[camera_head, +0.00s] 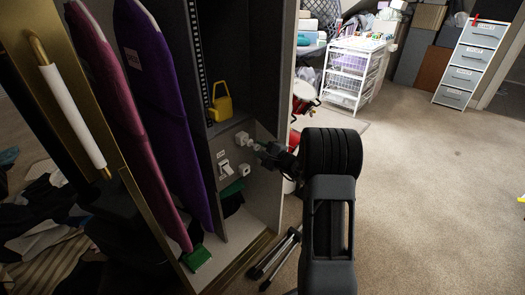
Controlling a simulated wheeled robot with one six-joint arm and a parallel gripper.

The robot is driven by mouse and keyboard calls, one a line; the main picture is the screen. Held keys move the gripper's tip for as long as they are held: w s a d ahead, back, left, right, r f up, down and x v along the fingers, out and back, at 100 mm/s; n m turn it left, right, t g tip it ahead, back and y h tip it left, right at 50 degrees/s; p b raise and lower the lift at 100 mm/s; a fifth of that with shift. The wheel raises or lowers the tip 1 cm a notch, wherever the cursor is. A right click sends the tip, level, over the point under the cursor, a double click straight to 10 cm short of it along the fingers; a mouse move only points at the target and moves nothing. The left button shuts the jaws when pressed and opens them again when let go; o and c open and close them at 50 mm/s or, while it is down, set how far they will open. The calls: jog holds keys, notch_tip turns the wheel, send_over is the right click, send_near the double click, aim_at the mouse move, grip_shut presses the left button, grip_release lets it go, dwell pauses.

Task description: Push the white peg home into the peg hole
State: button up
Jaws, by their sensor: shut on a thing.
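My gripper (262,149) reaches left from my dark arm to the grey panel inside the open cabinet. It is shut on the white peg (256,147), a small pale piece showing at its fingertips. A white block (242,138) on the panel is just to the left of the peg, seemingly the one with the peg hole. The hole cannot be made out. How far the peg sits in it is too small to tell, and the fingers partly hide the peg.
On the panel below are a white switch (225,168) and another white block (243,170). A yellow padlock-shaped thing (220,102) stands on the ledge above. Purple (165,90) and maroon (115,110) long boards lean at the left. Carpet (430,190) is clear at right.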

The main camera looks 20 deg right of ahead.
jog(key=shift+b+x, duration=0.5)
jog(key=shift+x, duration=0.6)
jog(key=o, duration=1.1)
jog(key=p+v, duration=0.2)
jog(key=v, duration=1.1)
jog(key=shift+s+p, duration=0.3)
jog(key=shift+s, duration=0.05)
jog(key=shift+d, duration=0.1)
